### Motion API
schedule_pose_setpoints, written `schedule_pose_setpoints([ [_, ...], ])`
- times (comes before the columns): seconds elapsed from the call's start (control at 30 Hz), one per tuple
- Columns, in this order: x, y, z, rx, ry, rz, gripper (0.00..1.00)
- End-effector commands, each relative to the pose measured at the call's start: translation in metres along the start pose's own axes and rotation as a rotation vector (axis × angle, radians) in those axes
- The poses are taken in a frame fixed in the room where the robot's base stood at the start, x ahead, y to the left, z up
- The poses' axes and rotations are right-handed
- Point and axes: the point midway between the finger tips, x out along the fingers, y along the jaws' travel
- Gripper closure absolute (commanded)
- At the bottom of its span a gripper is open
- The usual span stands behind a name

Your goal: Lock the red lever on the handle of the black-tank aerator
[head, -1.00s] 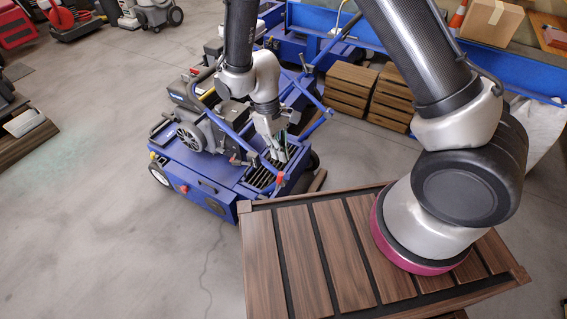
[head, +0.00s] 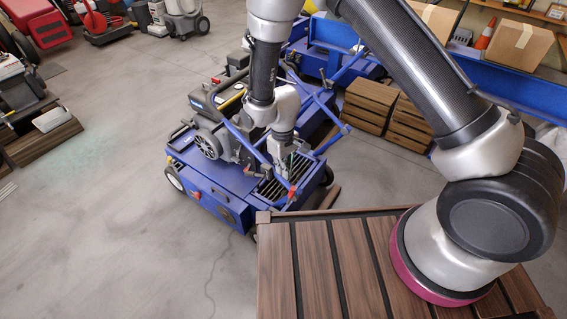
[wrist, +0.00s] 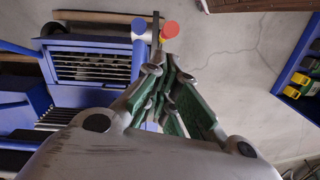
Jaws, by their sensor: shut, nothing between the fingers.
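The aerator (head: 225,190) is a blue machine with a dark engine and tank on top, in the middle of the head view. Its blue handle (head: 252,145) slants down toward the table side. A small red lever end (head: 292,191) shows near the handle's low end. In the wrist view a round red knob (wrist: 170,29) on a dark stem stands just right of the blue handle tube (wrist: 138,55). My gripper (head: 286,167) points down just above the red end in the head view. Its green-padded fingers (wrist: 163,75) are shut and empty, below the knob in the wrist picture. Contact cannot be told.
A slatted wooden table (head: 310,265) fills the front. A second blue machine (head: 345,70) stands behind the aerator, near wooden crates (head: 370,100). A blue bar runs along the back.

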Motion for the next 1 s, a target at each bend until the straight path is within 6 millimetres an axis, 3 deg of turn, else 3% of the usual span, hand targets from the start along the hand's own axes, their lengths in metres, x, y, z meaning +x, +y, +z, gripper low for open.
schedule_pose_setpoints([
  [0.1,0.022,0.0,0.0,0.001,-0.002,0.0,1.0],
  [0.33,0.047,0.0,0.0,0.001,0.0,0.0,1.0],
  [1.0,0.049,0.0,0.001,0.001,0.001,0.0,1.0],
])
